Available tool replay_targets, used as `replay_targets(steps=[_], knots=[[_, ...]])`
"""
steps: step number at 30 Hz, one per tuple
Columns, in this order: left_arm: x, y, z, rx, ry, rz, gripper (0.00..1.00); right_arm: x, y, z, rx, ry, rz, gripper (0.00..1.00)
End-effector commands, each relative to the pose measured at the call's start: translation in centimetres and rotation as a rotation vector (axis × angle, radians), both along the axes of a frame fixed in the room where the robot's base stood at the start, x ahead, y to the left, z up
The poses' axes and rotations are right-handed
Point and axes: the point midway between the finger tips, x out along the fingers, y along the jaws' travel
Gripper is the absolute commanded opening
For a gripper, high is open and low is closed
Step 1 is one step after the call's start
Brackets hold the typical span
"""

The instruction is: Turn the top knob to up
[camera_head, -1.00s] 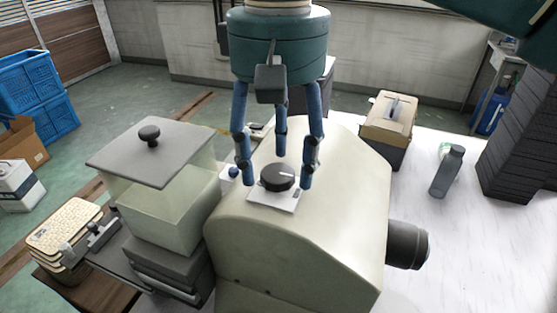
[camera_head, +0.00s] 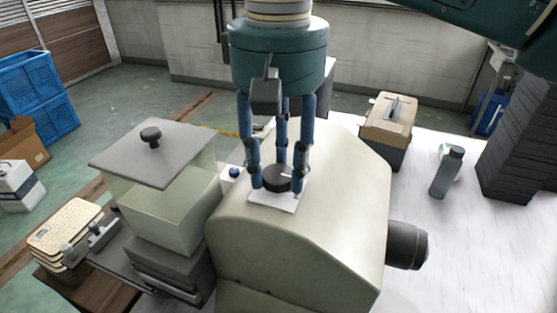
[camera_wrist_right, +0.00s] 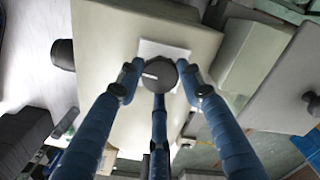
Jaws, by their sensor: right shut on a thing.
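The top knob (camera_head: 277,178) is a black disc with a white mark on a white plate (camera_head: 272,201), on top of a cream machine housing (camera_head: 330,215). In the head view its white mark points right. My right gripper (camera_head: 277,182) comes straight down from above, with its blue fingers closed around the knob. In the right wrist view the knob (camera_wrist_right: 158,75) sits between the fingertips, its white mark toward the left. My left gripper is not in view.
A clear bin with a grey lid (camera_head: 155,152) stands left of the housing. A black side knob (camera_head: 407,245) sticks out at the right. A toolbox (camera_head: 388,120), a grey bottle (camera_head: 447,172) and stacked black trays (camera_head: 518,145) stand on the white table.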

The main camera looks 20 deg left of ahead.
Motion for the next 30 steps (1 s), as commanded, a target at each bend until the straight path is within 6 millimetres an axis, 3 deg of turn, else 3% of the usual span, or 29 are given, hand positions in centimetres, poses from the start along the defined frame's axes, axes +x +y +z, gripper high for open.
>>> replay_targets(steps=[15,30], knots=[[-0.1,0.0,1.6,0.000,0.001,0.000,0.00,0.0,0.0,0.2,0.001,0.001,-0.402,0.11],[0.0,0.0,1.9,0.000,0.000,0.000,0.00,0.0,0.0,0.1,0.001,0.000,-0.877,0.11]])
